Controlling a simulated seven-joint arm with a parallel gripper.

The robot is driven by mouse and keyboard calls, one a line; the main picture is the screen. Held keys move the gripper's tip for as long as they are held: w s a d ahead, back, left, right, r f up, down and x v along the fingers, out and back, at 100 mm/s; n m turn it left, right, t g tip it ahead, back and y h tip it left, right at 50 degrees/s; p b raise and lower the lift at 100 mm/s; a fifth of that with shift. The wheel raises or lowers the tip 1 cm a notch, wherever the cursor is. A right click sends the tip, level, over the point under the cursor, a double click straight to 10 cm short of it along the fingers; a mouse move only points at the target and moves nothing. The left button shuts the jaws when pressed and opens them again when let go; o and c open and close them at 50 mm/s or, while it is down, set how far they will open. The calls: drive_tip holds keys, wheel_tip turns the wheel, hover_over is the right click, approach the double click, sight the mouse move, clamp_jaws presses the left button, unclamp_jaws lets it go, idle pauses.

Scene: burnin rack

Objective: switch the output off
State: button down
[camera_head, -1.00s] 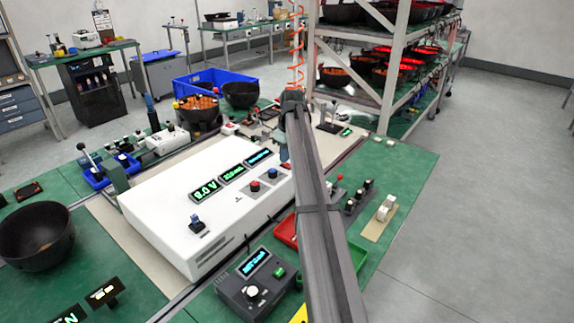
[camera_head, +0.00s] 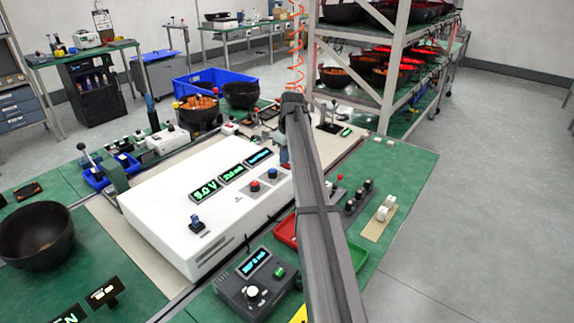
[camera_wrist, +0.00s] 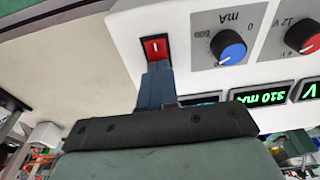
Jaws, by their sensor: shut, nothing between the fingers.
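The white power supply (camera_head: 165,205) lies on the bench with lit displays on top. In the wrist view its panel shows a red rocker switch (camera_wrist: 155,48) in a black frame, with a white line on it. My gripper (camera_wrist: 155,72) is shut and empty, its blue-grey fingertips right at the near edge of the switch. I cannot tell whether they touch it. In the head view my gripper (camera_head: 283,152) is partly hidden by my arm at the supply's far right end, and the switch is hidden there.
A blue mA knob (camera_wrist: 228,47) and a red voltage knob (camera_wrist: 304,36) sit beside the switch, with green displays (camera_wrist: 262,97) below. In the head view a grey instrument (camera_head: 257,285) and a red tray (camera_head: 285,230) stand in front. A shelving rack (camera_head: 390,65) rises behind.

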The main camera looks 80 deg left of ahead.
drive_tip(key=shift+r, duration=3.35)
